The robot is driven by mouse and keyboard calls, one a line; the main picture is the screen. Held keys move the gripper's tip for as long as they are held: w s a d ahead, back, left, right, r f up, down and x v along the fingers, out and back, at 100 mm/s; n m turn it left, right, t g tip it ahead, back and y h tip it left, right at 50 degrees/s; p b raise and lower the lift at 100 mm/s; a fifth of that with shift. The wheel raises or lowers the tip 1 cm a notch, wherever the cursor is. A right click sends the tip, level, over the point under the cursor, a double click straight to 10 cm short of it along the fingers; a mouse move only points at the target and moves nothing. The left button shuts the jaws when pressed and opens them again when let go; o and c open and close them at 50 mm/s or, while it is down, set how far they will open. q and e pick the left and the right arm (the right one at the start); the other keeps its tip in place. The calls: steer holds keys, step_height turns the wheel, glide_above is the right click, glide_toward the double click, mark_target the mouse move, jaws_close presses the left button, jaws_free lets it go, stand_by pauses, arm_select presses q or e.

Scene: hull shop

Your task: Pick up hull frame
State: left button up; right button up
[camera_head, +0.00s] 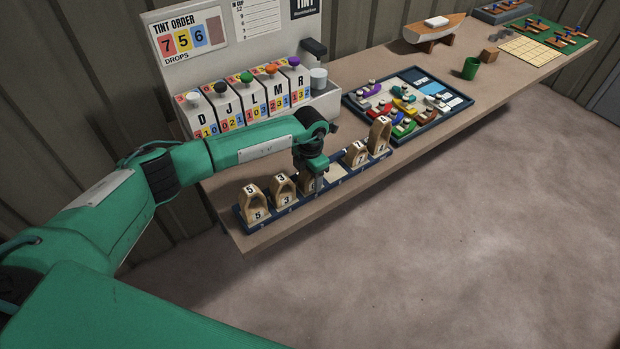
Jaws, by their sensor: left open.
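Several wooden arch-shaped hull frames with number labels stand upright in a dark blue rack (279,208) along the front of the bench. One marked 7 (356,154) and a taller one (379,136) stand to the right. My left gripper (313,182) points down over the middle frame (307,185), which it mostly hides. The jaws are open; whether they touch or straddle that frame I cannot tell. My right gripper is not in view.
Behind my left arm stands a tint dispenser (240,101) with coloured knobs. A blue-edged tray (441,119) of small coloured parts lies right of the rack. Farther right are a green cup (470,68), a wooden block (489,55) and a model hull (435,32). The floor in front is clear.

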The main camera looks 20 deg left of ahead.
arm_select(q)
steer(key=c, duration=1.1)
steer(key=shift+r, duration=0.1)
